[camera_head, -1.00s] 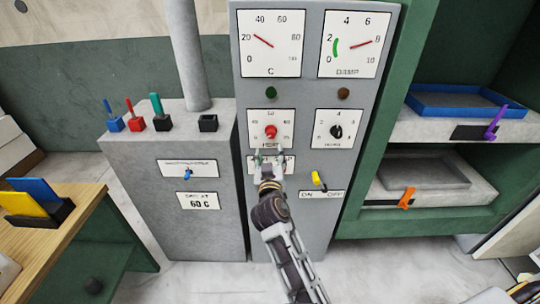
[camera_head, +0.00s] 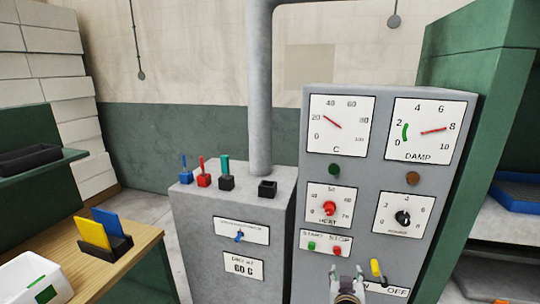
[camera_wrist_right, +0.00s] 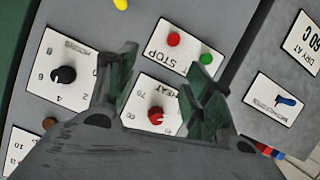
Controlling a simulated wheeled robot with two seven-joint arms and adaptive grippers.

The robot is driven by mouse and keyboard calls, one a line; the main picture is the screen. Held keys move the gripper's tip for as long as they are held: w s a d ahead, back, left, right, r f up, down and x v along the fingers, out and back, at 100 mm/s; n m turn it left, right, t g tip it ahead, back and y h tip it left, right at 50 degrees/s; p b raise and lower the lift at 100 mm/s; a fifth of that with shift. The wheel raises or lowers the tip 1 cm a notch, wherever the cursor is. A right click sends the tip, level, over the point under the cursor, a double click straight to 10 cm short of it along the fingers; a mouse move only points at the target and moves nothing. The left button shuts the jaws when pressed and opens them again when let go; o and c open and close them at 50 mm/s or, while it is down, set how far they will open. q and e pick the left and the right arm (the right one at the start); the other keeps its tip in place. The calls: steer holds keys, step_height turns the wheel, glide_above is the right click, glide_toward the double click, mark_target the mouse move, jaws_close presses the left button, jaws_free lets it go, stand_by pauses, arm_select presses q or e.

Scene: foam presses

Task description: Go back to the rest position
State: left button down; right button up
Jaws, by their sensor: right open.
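My right gripper (camera_head: 347,275) shows at the bottom of the head view, in front of the grey control panel (camera_head: 318,272), below the start and stop buttons. In the right wrist view my right gripper (camera_wrist_right: 163,78) has its two fingers apart with nothing between them. The red heat knob (camera_wrist_right: 155,115) shows between and below the fingertips, and in the head view the heat knob (camera_head: 329,208) is clear of the gripper. My left gripper is not in view.
A grey cabinet (camera_head: 195,240) with coloured switches on top stands left of the panel. A yellow lever (camera_head: 377,268) sits close to my gripper. A green shelf (camera_head: 490,150) stands right. A wooden table (camera_head: 140,250) with yellow and blue cards is at left.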

steer(key=s+f+n+g+y, duration=0.2)
steer(key=s+f+g, duration=0.35)
steer(key=s, duration=0.55)
steer(key=s+f+n+g+y, duration=0.2)
steer(key=s+f+g+y, duration=0.15)
steer(key=s+f, duration=0.6)
steer(key=s+f+g, duration=0.1)
steer(key=s+f, duration=0.2)
steer(key=f, duration=1.2)
steer(key=s+f+g, duration=0.1)
steer(key=s+f, duration=0.1)
steer(key=f, duration=1.4)
steer(key=s+d+f, duration=0.1)
steer(key=s+f, duration=0.8)
steer(key=s, duration=0.2)
steer(key=s+d+f, duration=0.2)
steer(key=s+f, duration=0.8)
steer(key=s, duration=0.1)
steer(key=shift+s+d+g+h, duration=0.2)
steer(key=shift+d+g+h, duration=0.05)
steer(key=shift+g+h, duration=0.2)
